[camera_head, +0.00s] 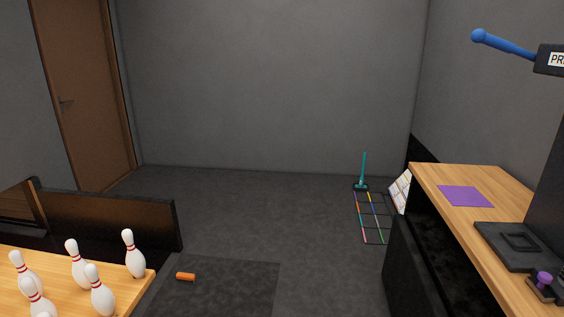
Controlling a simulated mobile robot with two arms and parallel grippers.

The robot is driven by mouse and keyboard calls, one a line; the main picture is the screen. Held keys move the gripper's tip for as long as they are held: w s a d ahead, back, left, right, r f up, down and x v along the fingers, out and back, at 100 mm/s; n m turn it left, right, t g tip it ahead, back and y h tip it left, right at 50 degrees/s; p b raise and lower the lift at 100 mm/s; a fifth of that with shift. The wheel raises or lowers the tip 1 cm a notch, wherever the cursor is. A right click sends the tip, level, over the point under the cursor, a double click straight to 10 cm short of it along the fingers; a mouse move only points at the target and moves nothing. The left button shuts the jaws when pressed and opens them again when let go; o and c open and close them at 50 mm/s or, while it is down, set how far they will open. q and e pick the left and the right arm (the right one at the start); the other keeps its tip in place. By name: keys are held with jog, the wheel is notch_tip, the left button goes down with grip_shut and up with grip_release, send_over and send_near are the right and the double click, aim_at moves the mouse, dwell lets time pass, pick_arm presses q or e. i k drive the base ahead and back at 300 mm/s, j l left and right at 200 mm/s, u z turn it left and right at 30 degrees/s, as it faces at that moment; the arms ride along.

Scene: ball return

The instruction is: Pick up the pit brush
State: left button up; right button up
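A teal brush (363,172) with a thin upright handle and a wider dark-edged base stands on the floor towards the back right, and looks like the pit brush. It is at the far end of a coloured ladder-like grid on the floor. It is small and far off, so its bristles cannot be made out. Neither of my grippers is in view, and nothing is seen touching the brush.
White pins (134,254) stand on a wooden lane at lower left. A wooden counter (440,178) with a purple sheet (465,196) borders the right. The floor (270,210) in the middle is clear.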

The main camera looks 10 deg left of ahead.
aim_at(182, 277)
jog(key=i+u, duration=0.15)
jog(key=i, duration=0.35)
jog(key=i+u, duration=0.1)
jog(key=i, duration=0.4)
jog(key=i+l+u, duration=0.15)
jog(key=i, duration=0.35)
jog(key=i+l+u, duration=0.15)
jog(key=i, duration=0.3)
